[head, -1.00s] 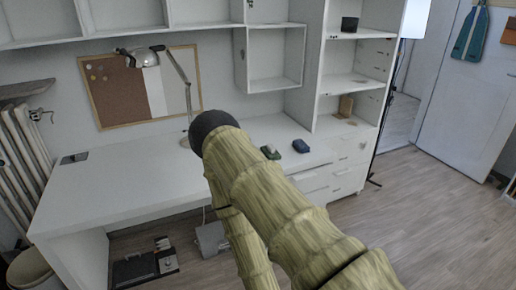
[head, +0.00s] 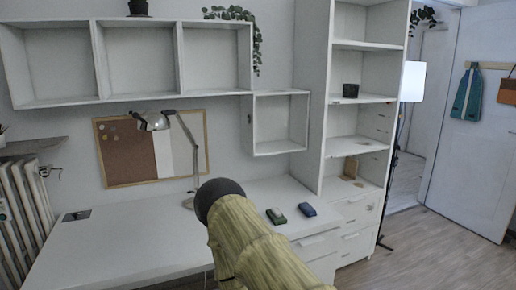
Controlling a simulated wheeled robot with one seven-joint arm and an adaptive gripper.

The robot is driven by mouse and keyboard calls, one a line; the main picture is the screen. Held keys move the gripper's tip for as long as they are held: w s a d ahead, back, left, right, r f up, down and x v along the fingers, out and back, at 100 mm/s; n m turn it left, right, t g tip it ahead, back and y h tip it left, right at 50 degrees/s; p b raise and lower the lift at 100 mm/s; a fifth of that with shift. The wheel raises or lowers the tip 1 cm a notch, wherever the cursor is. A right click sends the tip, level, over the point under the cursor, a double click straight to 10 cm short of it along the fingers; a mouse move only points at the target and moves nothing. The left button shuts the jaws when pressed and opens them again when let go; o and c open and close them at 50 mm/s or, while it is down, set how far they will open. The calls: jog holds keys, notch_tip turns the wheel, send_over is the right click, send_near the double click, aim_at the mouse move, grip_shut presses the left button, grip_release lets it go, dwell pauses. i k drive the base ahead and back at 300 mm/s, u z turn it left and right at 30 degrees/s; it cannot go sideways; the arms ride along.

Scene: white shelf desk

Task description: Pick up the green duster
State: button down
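In the head view, a small green object (head: 276,216), which looks like the green duster, lies on the right part of the white desk (head: 130,240). A dark blue object (head: 307,209) of similar size lies just to its right, apart from it. My arm, with a bamboo-like surface and a dark rounded end, rises from the bottom and ends left of the green object in the picture. My gripper's fingers cannot be made out. Nothing is seen held.
A desk lamp (head: 190,150) stands at the back of the desk, before a cork board (head: 125,150). White wall shelves (head: 140,103) hang above. A tall shelf unit (head: 358,130) stands at the right. The left desk top is mostly clear.

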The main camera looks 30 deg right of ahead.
aim_at(275, 215)
jog(key=z, duration=0.65)
jog(key=i, duration=1.3)
jog(key=z, duration=0.35)
